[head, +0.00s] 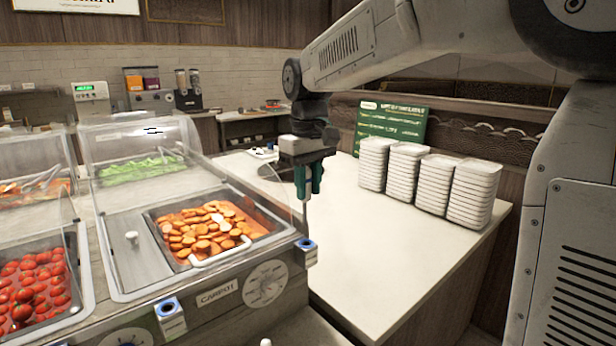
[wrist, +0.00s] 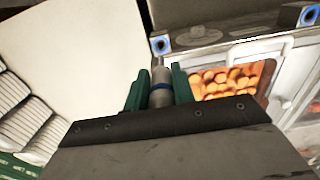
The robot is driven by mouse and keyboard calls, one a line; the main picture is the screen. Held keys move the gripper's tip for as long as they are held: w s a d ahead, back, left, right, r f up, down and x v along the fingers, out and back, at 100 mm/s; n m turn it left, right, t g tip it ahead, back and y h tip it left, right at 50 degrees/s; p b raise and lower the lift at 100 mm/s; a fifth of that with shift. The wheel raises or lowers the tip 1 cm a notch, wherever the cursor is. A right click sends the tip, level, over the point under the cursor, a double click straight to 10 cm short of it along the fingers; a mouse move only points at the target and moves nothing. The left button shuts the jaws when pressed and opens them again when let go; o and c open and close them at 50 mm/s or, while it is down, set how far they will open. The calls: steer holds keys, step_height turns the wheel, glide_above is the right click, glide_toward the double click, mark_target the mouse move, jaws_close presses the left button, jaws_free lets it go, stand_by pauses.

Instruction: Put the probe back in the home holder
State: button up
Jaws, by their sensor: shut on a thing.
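In the head view the probe's thin lower part (head: 307,216) hangs upright below the fingers. Two blue-rimmed square holders sit on the counter's front panel. One holder (head: 306,245) is at the right corner, under the probe in the head view; it also shows in the wrist view (wrist: 163,43), just beyond the probe tip. The other holder (head: 168,307) is further left. I cannot tell which is the home holder, or whether the tip touches the near one.
Clear sneeze guards (head: 140,150) and a tomato well (head: 30,290) are further left. A pale table (head: 390,240) with stacked white trays (head: 425,175) and a green sign (head: 390,122) is right.

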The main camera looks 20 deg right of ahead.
mark_target(309, 202)
steer(key=shift+f, duration=2.15)
steer(key=shift+s, duration=0.25)
steer(key=shift+f, duration=2.85)
steer(key=o, duration=1.1)
step_height(309, 202, up, 8)
steer(key=shift+f, duration=0.1)
